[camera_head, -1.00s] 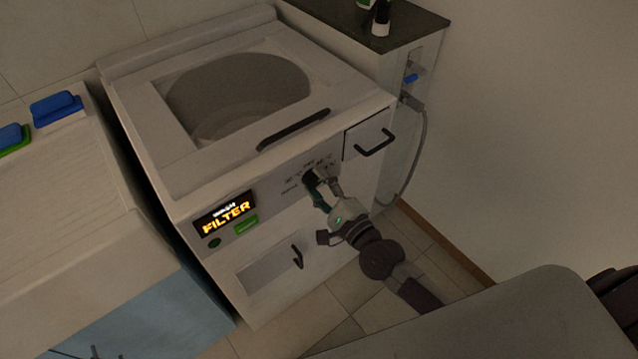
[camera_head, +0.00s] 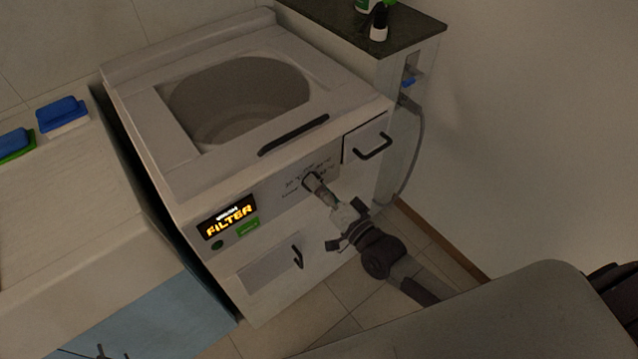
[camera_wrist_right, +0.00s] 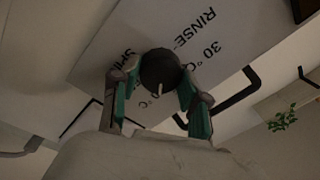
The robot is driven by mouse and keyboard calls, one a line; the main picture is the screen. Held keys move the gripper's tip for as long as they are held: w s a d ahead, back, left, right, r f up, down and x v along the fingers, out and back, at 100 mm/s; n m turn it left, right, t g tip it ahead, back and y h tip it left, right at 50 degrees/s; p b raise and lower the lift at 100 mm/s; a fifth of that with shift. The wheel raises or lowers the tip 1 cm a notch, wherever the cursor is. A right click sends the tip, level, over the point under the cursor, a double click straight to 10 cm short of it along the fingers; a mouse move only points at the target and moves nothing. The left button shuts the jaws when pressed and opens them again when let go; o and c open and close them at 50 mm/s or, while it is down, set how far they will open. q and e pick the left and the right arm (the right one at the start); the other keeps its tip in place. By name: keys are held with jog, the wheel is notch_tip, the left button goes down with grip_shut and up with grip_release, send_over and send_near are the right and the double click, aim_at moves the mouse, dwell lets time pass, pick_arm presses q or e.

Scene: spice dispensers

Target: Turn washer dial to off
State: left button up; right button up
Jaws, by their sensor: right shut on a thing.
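The washer (camera_head: 200,180) is a white top-loader with a front control panel. Its round black dial (camera_wrist_right: 160,66) sits among printed labels including RINSE, 30 °C and SPIN. In the right wrist view the dial's pale mark points down, toward the fingers' base. My right gripper (camera_wrist_right: 158,80) has one green-padded finger on each side of the dial and is shut on it. In the head view my right gripper (camera_head: 315,183) reaches the panel from the lower right and mostly hides the dial. My left gripper is not in view.
The lit FILTER display (camera_head: 228,216) and a green button (camera_head: 248,227) are left of the dial. A drawer with a black handle (camera_head: 374,147) is to its right. A counter (camera_head: 60,200) with blue sponges stands left. A dark shelf (camera_head: 400,35) holds bottles.

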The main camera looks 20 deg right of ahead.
jog(key=shift+n+g+p, duration=0.3)
jog(key=shift+n+p, duration=1.35)
jog(key=shift+n, duration=3.25)
jog(key=o, duration=1.1)
jog(key=shift+o, duration=0.2)
jog(key=v, duration=1.2)
jog(key=shift+d+f, duration=0.1)
